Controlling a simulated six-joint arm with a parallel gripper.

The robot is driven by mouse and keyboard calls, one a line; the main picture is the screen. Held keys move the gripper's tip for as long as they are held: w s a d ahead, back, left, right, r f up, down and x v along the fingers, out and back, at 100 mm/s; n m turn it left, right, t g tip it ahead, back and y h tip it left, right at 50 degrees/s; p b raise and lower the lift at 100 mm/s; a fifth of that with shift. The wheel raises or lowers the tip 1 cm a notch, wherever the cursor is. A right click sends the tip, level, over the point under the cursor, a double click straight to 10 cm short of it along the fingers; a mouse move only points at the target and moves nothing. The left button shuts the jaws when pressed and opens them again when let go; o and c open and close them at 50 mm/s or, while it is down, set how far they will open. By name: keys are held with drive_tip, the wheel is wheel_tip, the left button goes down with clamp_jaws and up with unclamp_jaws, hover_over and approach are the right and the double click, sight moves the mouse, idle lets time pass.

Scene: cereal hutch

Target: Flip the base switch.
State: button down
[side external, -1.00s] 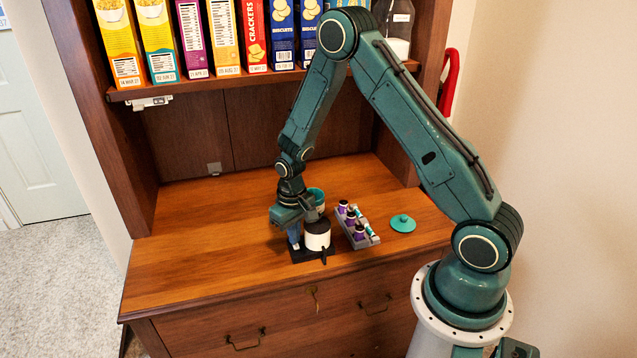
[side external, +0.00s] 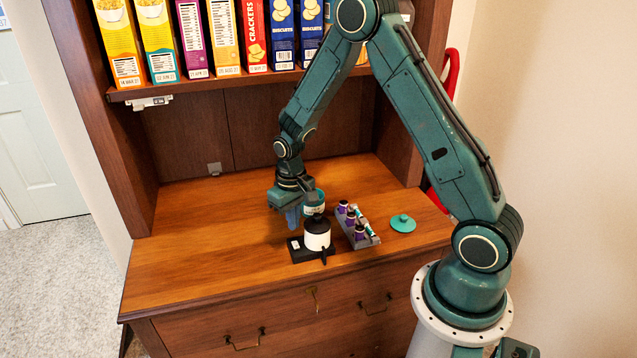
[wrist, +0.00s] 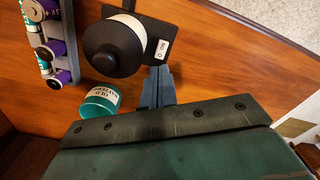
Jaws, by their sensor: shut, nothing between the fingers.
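The black base (side external: 297,251) lies on the wooden counter and carries a white cylinder with a black top (side external: 317,233). The base switch (side external: 295,244) is a small white plate on the base's left part. In the wrist view the switch (wrist: 163,48) shows an "ON" mark and an "O" mark; its tilt is too small to tell. My gripper (side external: 293,220) is shut and empty, pointing down above and a little behind the switch, apart from it. In the wrist view its fingers (wrist: 160,85) end just below the switch plate.
A teal labelled cup (wrist: 101,100) stands behind the base. Boxes fill the shelf (side external: 200,84) above. The counter's left side is clear.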

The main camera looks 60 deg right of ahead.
drive_tip(key=shift+r, duration=1.05)
drive_tip(key=s+a+r+n+t, duration=0.1)
drive_tip(key=s+a+r, duration=0.15)
drive_tip(key=r, duration=0.65)
drive_tip(key=s+a+r+t, duration=0.2)
drive_tip(key=s+r, duration=0.2)
drive_tip(key=r, duration=0.4)
drive_tip(key=s+a+r+n+t, duration=0.1)
drive_tip(key=s+a+r, duration=0.1)
drive_tip(key=s+r, duration=0.2)
drive_tip(key=s+a+r+n+t, duration=0.1)
drive_tip(key=s+r, duration=0.3)
drive_tip(key=s, duration=0.7)
drive_tip(key=shift+s+a+t, duration=0.3)
drive_tip(key=shift+a, duration=0.35)
